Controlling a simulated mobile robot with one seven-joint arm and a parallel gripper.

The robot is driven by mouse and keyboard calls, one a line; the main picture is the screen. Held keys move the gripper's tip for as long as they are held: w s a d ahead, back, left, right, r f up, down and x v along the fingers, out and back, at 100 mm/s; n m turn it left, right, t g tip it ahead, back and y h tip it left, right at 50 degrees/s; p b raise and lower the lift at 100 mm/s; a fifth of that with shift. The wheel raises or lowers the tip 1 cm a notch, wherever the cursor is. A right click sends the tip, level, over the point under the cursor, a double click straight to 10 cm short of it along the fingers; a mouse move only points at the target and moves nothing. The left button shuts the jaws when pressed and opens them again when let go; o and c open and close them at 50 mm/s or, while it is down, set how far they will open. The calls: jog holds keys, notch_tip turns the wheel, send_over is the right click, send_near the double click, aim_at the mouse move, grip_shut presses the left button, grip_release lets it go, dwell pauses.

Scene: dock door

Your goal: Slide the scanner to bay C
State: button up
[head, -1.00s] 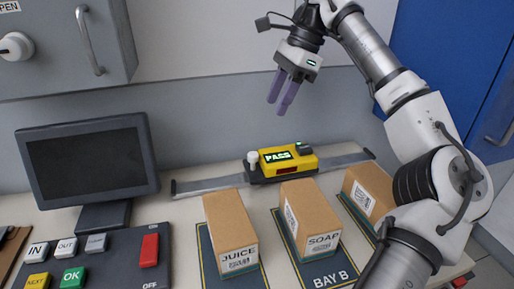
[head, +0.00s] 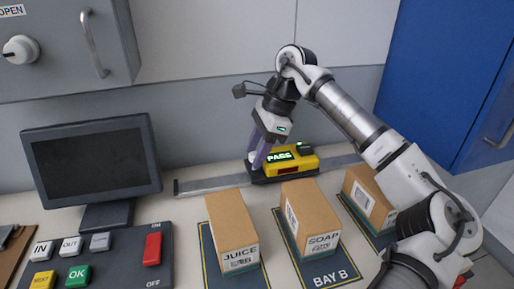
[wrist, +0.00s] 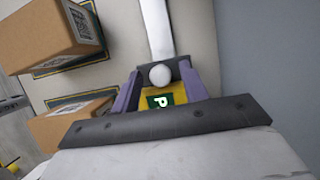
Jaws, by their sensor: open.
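The yellow scanner (head: 292,160) sits on a grey rail (head: 215,186) behind the boxes, roughly behind the SOAP box at BAY B. Its display reads PASS in green. My gripper (head: 258,158) points down at the scanner's left end, where the white knob stands. In the wrist view the round white knob (wrist: 160,76) lies between my open gripper's two purple fingers (wrist: 161,90), with space on both sides. The scanner's yellow top (wrist: 178,88) shows partly behind it. In the head view the fingers mostly hide the knob.
A JUICE box (head: 231,230), a SOAP box (head: 310,215) and a third box (head: 370,195) stand on mats in front of the rail. The third mat's label is hidden by my arm. A monitor (head: 92,165) and button panel (head: 118,255) are left. The rail continues right of the scanner.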

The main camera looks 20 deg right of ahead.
grip_shut()
